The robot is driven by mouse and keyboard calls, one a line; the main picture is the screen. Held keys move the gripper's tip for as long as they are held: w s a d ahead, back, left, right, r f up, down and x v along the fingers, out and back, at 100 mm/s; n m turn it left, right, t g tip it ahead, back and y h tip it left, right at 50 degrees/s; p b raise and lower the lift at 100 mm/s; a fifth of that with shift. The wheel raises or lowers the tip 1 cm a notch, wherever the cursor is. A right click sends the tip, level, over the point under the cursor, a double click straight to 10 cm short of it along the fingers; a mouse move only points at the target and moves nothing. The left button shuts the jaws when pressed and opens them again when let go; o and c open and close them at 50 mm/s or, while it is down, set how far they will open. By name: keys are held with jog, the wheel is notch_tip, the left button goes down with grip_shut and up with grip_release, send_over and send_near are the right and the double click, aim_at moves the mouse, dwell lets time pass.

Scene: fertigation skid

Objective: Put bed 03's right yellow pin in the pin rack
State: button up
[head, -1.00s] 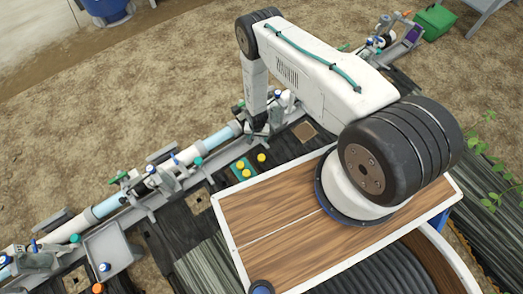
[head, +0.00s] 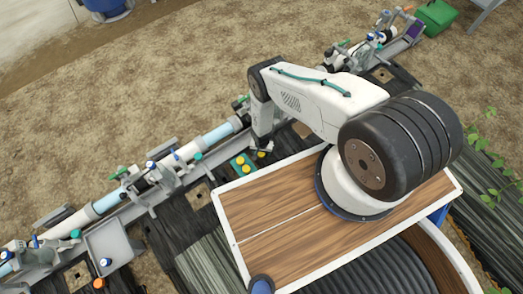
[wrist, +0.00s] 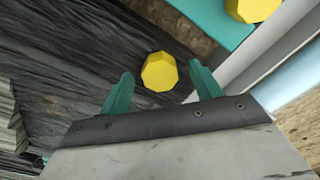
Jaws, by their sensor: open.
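My gripper (wrist: 162,90) is open, its two teal fingers apart. In the wrist view a yellow pin (wrist: 160,72) shows its flat faceted head in the gap between the fingertips, with space on both sides. What it stands on is hidden. A second yellow pin (wrist: 252,8) sits on a teal plate (wrist: 207,18), cut off by the top edge. In the head view the teal plate (head: 234,172) carries two yellow pins (head: 240,160), and my gripper (head: 263,146) is just right of it. I cannot tell which thing is the pin rack, and no bed label is readable.
A pipe line (head: 215,136) with valves and grey brackets runs diagonally behind the plate. A grey tray (head: 112,250) stands at lower left. My wooden deck lies just in front of the plate. Dark ground sheeting (wrist: 60,60) lies under the gripper.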

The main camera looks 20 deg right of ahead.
jog(key=shift+c, duration=0.3)
jog(key=c, duration=1)
jog(key=shift+r, duration=3.15)
notch_tip(320, 180, up, 21)
jog(key=shift+f, duration=0.2)
